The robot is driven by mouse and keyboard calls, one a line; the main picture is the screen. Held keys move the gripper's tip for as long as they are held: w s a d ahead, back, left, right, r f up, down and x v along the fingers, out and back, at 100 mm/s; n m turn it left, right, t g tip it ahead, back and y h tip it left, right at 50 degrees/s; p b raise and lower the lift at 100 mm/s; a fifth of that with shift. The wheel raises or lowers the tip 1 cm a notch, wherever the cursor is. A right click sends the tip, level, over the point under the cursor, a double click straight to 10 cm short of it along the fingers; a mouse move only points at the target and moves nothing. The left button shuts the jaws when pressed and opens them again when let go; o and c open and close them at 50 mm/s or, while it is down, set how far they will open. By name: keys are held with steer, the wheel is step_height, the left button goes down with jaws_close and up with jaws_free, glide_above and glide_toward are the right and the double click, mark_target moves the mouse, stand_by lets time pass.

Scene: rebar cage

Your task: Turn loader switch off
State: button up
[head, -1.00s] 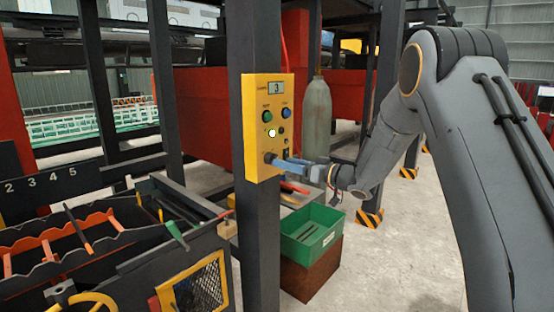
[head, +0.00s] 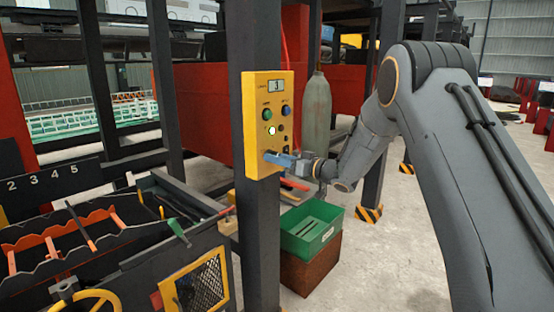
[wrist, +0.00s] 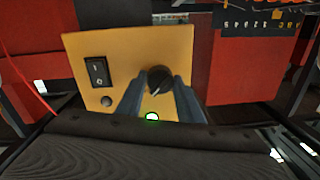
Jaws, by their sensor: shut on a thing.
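A yellow control panel (head: 252,122) is fixed to a dark post in the head view, with a display, buttons and a lit green lamp (head: 272,131). It also fills the upper middle of the wrist view (wrist: 80,55), upside down. A black rotary knob (wrist: 158,78) with a pale pointer mark sits between my gripper's (wrist: 159,88) two blue-grey fingers, which are shut on it. In the head view my gripper (head: 268,156) reaches the panel's lower left from the right and hides the knob. A black rocker switch (wrist: 97,72) is beside the knob in the wrist view.
A green bin (head: 311,228) stands on a brown box (head: 309,262) below my gripper. A grey gas cylinder (head: 316,112) stands behind the panel. A dark rack with orange dividers (head: 50,245) is at the lower left. Open floor lies to the right.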

steer(key=shift+n, duration=0.3)
steer(key=n+b, duration=0.8)
steer(key=n+h+b, duration=0.1)
steer(key=n+b, duration=0.7)
steer(key=shift+n+t, duration=0.3)
steer(key=shift+r, duration=0.1)
stand_by(0.4)
steer(key=o, duration=1.1)
steer(key=shift+s+a, duration=0.1)
steer(key=shift+c, duration=0.2)
steer(key=b+v, duration=0.1)
steer(key=v, duration=0.6)
steer(key=shift+s+d+r, duration=0.15)
steer(key=shift+s+d, duration=0.15)
